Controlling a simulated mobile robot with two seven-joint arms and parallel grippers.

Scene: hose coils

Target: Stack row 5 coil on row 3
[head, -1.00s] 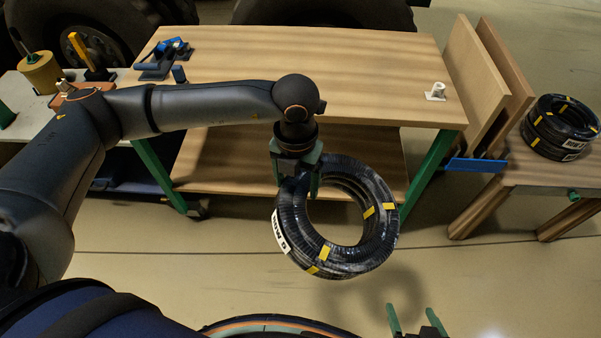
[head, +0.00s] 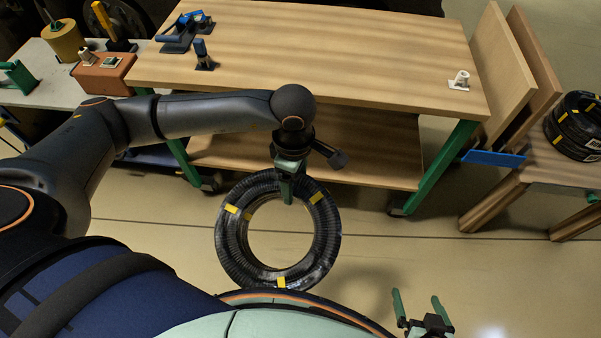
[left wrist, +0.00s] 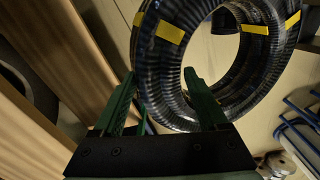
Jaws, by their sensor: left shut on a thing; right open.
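My left gripper (head: 290,185) is shut on the rim of a black hose coil (head: 232,248) with yellow bands. The coil hangs below the gripper, in front of the wooden workbench. In the left wrist view the coil (left wrist: 163,75) sits between the green fingers of the gripper (left wrist: 165,95). Its row label is not visible now. Another black coil stack (head: 578,128) lies on the small wooden table at the right; its row label cannot be read. My right gripper (head: 420,305) is open and empty at the bottom of the head view.
The wooden workbench (head: 350,60) holds a blue tool and a small white fitting (head: 461,80). Upright boards (head: 500,70) and a blue bracket (head: 493,158) stand between it and the small table (head: 510,185). A side bench (head: 40,92) is at left. Floor in front is clear.

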